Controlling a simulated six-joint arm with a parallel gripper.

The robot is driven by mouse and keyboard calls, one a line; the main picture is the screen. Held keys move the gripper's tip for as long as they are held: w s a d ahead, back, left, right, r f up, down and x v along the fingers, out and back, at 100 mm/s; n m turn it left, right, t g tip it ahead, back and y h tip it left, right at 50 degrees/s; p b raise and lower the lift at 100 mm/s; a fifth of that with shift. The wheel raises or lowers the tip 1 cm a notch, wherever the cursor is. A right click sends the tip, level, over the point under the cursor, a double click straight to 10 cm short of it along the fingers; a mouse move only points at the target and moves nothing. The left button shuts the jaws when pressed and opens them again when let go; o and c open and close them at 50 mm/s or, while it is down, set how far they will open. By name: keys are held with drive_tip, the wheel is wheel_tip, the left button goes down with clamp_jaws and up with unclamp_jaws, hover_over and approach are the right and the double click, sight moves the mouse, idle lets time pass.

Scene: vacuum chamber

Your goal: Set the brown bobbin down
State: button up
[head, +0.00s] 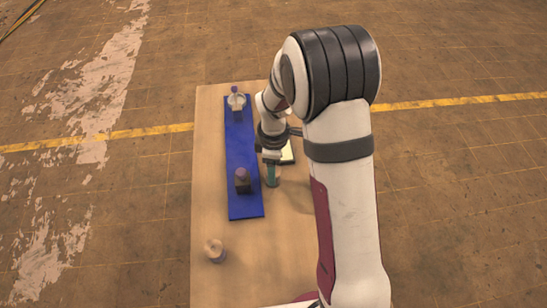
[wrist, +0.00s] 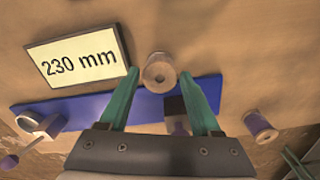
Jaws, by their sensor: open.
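The brown bobbin (wrist: 158,72) stands on the wooden table beside the blue board, its round end with a centre hole facing the wrist camera. My gripper (wrist: 159,74) is open, with one green finger on each side of the bobbin and visible gaps between. In the head view my gripper (head: 271,174) points down at the table just right of the blue board (head: 240,205). The bobbin there is mostly hidden by the fingers.
A dark block with a purplish top (head: 242,180) stands on the board close by. A pale ringed fixture with a purple ball (head: 236,101) is at its far end. Another bobbin (head: 214,250) stands front left. A "230 mm" card (wrist: 76,56) lies beside the gripper.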

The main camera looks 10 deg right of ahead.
wheel_tip(320, 180, up, 8)
drive_tip(key=shift+r, duration=0.1)
drive_tip(key=s+r+m, duration=0.4)
drive_tip(key=s+m, duration=0.1)
drive_tip(key=s, duration=0.2)
drive_tip(key=s+d+r+m+y, duration=0.1)
drive_tip(key=s+r+m, duration=0.4)
drive_tip(key=s+m, duration=0.1)
drive_tip(key=shift+s+d, duration=0.3)
drive_tip(key=shift+s, duration=0.2)
drive_tip(key=shift+o, duration=0.9)
drive_tip(key=s+m, duration=0.9)
drive_tip(key=s, duration=0.1)
drive_tip(key=shift+s+a+r+y, duration=0.15)
drive_tip(key=shift+s+a+y, duration=0.15)
drive_tip(key=shift+s+y, duration=0.1)
drive_tip(key=shift+o, duration=0.9)
drive_tip(key=shift+s+m, duration=0.25)
drive_tip(key=shift+m, duration=0.05)
